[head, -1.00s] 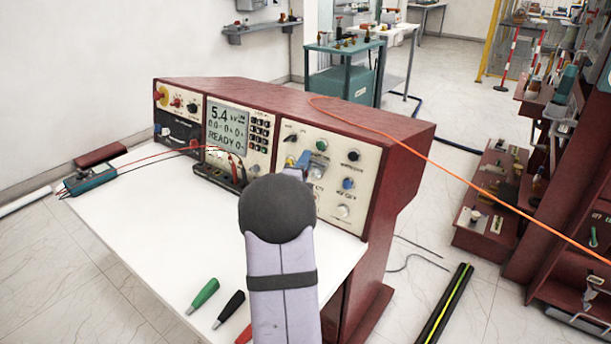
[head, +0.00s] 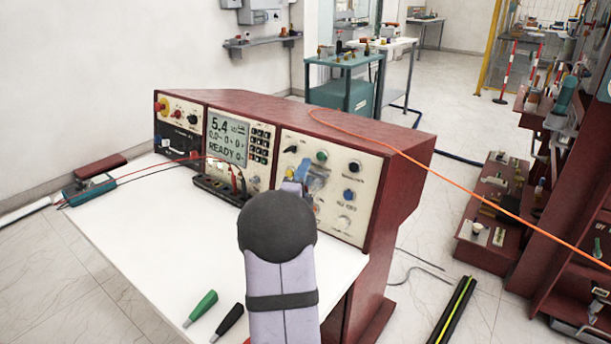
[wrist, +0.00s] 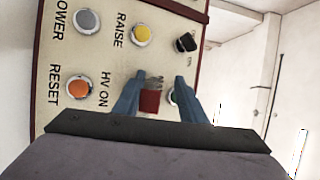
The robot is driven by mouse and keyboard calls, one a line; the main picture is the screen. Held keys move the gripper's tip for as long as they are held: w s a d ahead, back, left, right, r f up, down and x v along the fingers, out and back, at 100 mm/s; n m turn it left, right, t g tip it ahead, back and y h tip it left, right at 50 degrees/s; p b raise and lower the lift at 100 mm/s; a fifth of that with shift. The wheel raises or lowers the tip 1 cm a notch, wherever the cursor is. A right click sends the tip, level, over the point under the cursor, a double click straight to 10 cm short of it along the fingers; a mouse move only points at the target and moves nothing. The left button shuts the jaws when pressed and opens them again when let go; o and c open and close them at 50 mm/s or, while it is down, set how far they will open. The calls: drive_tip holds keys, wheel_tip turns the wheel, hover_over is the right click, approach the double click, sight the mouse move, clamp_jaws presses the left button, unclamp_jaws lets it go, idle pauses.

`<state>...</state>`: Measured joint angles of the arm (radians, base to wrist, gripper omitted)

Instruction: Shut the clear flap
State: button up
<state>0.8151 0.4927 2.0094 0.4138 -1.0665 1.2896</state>
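The clear flap (wrist: 153,82) shows in the wrist view as a small see-through piece beside a red square button (wrist: 150,102) on the panel. In the head view a pale see-through shape, likely the flap (head: 318,179), stands out from the right panel of the red console. I cannot tell its exact angle. My gripper (wrist: 157,85) has its two blue fingers apart, with the flap and red button seen between them. In the head view my gripper is close to the panel, partly hidden behind my wrist. I cannot tell whether a finger touches the flap.
Orange (wrist: 77,89), grey (wrist: 87,21) and yellow (wrist: 141,35) buttons and a black knob (wrist: 186,43) surround that spot. The white tabletop (head: 150,210) holds a meter (head: 88,189) and probes (head: 200,308). An orange cable (head: 400,154) crosses the console top.

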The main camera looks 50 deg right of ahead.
drive_tip(key=b+v, duration=0.1)
drive_tip(key=v, duration=0.6)
idle(0.3)
drive_tip(key=shift+a, duration=0.1)
drive_tip(key=f+b+v, duration=0.1)
drive_tip(key=b+v, duration=0.2)
drive_tip(key=v, duration=0.5)
drive_tip(key=shift+f, duration=0.35)
idle(0.4)
drive_tip(key=shift+b, duration=0.3)
idle(0.5)
